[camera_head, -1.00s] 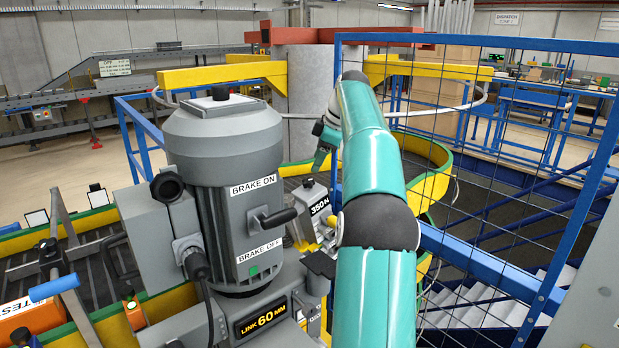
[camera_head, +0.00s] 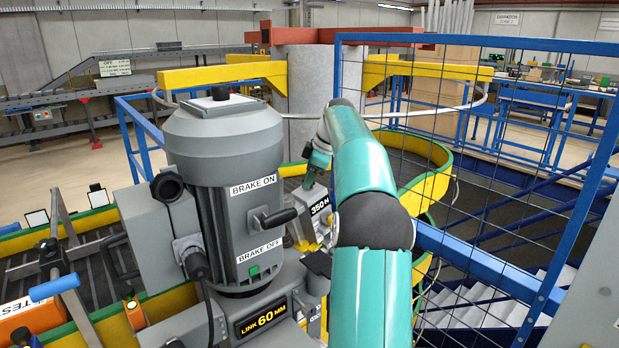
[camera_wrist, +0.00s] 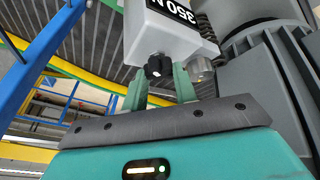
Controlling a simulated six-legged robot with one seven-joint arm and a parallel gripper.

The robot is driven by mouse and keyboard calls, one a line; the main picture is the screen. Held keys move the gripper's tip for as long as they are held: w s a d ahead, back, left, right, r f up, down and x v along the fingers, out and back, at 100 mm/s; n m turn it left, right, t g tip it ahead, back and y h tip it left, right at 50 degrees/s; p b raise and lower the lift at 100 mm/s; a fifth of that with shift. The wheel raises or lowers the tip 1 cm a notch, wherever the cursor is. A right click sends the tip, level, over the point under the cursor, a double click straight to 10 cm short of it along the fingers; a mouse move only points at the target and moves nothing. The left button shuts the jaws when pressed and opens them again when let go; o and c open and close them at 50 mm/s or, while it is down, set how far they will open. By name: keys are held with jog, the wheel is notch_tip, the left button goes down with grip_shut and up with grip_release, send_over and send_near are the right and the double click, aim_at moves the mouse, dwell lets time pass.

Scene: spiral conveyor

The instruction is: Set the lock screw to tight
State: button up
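A grey box marked 350 N (camera_head: 319,208) stands just right of the large grey motor housing. In the wrist view the same box (camera_wrist: 172,27) shows at the top, with a small black knob (camera_wrist: 158,67) and a grey round stub (camera_wrist: 200,70) on its near side. The black knob may be the lock screw; no tight or loose marking is readable. My gripper (camera_wrist: 160,77) has its two green fingers apart, one on each side of the black knob. I cannot tell whether they touch it.
The motor housing (camera_head: 225,140) with its brake lever (camera_head: 275,218) stands close left of my arm. A blue mesh fence (camera_head: 480,140) is on the right. A yellow-green conveyor rail (camera_head: 425,150) curves behind. A yellow knob (camera_head: 308,246) sits below the box.

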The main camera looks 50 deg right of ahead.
jog(key=shift+m, duration=0.4)
jog(key=m+h, duration=0.1)
jog(key=m+t+h, duration=0.1)
jog(key=m, duration=0.1)
jog(key=m+h, duration=0.1)
jog(key=m, duration=0.1)
jog(key=shift+s+a, duration=0.1)
jog(key=shift+a, duration=0.15)
jog(key=m+h, duration=0.1)
jog(key=m, duration=0.2)
jog(key=m+h, duration=0.2)
jog(key=m, duration=0.1)
jog(key=shift+a+f, duration=0.1)
jog(key=shift+f, duration=0.05)
jog(key=shift+h, duration=0.3)
jog(key=o, duration=1)
jog(key=v, duration=0.7)
jog(key=shift+a, duration=0.15)
